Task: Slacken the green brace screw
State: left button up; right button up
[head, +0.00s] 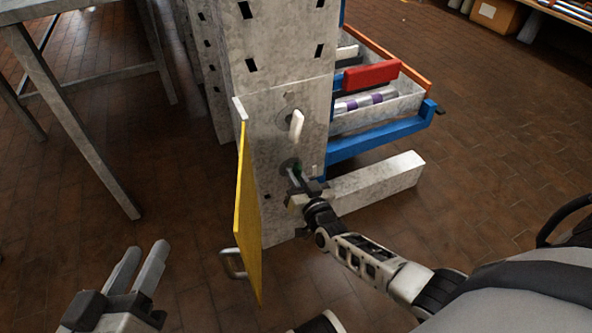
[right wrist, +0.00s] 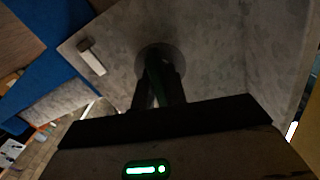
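The green brace screw (head: 298,168) sits in a dark round recess low on the grey mast face; only a bit of dark green shows past my fingers. In the right wrist view its green part (right wrist: 154,92) shows faintly between the fingers, in front of a round grey plate. My right gripper (head: 295,177) reaches the recess, its fingers close together on either side of the screw, and looks shut on it. My left gripper (head: 140,262) is open and empty at the lower left, away from the mast.
A yellow door panel (head: 246,210) with a metal handle (head: 232,264) stands open left of the recess. A pale lever (head: 297,124) sticks out above the screw. Blue-framed drawers with a red handle (head: 371,75) are on the right, above a grey foot beam (head: 375,183).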

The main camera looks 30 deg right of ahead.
jog(key=o, duration=0.4)
jog(key=shift+w, duration=0.1)
jog(key=s+p, duration=0.2)
jog(key=s, duration=0.3)
jog(key=shift+a, duration=0.15)
